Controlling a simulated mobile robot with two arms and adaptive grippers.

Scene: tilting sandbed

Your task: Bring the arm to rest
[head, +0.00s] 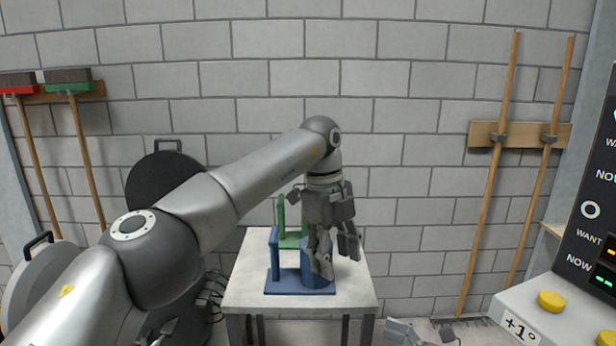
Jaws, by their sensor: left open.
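My left arm comes in from the left and bends down at the wrist above a small pale table (350,285). My left gripper (337,260) points down, with its fingers apart and nothing seen between them. It hangs in front of a blue stand (285,283) with a green upright piece (292,240), and hides part of its right side. I cannot tell whether the fingers touch the stand. Small grey parts (405,332) at the bottom edge may belong to my right gripper; they are cut off.
A console with a screen (590,190) and yellow buttons (551,301) stands at the right. Long wooden handles hang on a rack (482,134) on the right wall; a red and a green broom (67,86) hang at the left.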

